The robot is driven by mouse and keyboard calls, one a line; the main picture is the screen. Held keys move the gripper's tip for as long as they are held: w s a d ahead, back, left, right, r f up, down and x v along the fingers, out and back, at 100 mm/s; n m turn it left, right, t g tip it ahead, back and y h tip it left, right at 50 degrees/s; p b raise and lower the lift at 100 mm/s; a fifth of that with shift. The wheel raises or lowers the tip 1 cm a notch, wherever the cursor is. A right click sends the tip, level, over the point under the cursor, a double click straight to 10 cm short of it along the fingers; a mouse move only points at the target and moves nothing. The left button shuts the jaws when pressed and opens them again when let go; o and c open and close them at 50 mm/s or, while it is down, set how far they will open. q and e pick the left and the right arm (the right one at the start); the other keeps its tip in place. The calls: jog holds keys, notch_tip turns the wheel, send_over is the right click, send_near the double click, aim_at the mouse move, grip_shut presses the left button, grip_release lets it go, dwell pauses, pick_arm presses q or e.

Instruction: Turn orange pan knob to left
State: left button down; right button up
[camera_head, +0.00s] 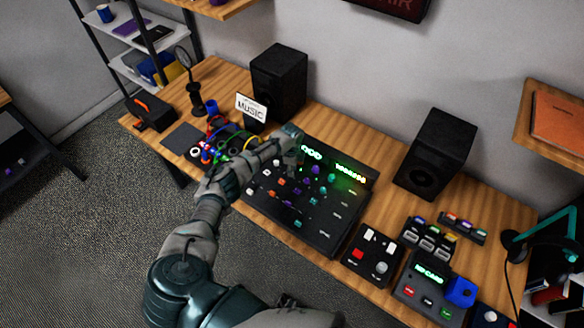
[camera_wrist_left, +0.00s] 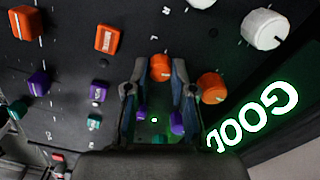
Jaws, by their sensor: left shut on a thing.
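A black mixing console (camera_head: 322,238) with colored knobs lies on the wooden desk in the head view. My left gripper (camera_head: 294,140) reaches over its upper left part. In the left wrist view an orange knob (camera_wrist_left: 160,67) sits between the two fingers of my left gripper (camera_wrist_left: 158,72), which are shut on it. This knob is hidden or too small to tell in the head view. Another orange knob (camera_wrist_left: 211,87) is just to the right of the fingers. My right gripper does not show in either view.
Other orange knobs (camera_wrist_left: 107,39), purple knobs (camera_wrist_left: 38,83) and white knobs (camera_wrist_left: 265,29) surround the fingers. A lit green display (camera_wrist_left: 262,112) is close on the right. Speakers (camera_head: 278,80) and a "music" card (camera_head: 250,107) stand behind; smaller panels (camera_head: 371,255) lie right of the console.

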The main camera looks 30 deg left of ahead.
pick_arm(q)
jog(key=n+p, duration=0.2)
jog(key=n, duration=0.1)
jog(key=shift+a+n, duration=0.15)
jog(key=shift+n, duration=0.25)
jog(key=n+p, duration=0.1)
jog(key=n, duration=0.2)
jog(key=shift+n+p, duration=0.3)
jog(key=n+p, duration=0.1)
jog(key=n, duration=0.3)
jog(key=shift+f, duration=0.1)
jog(key=shift+s+n+p, duration=0.1)
jog(key=shift+n+p, duration=0.4)
jog(key=shift+n, duration=0.6)
jog(key=shift+f, duration=0.1)
jog(key=c, duration=1)
grip_release()
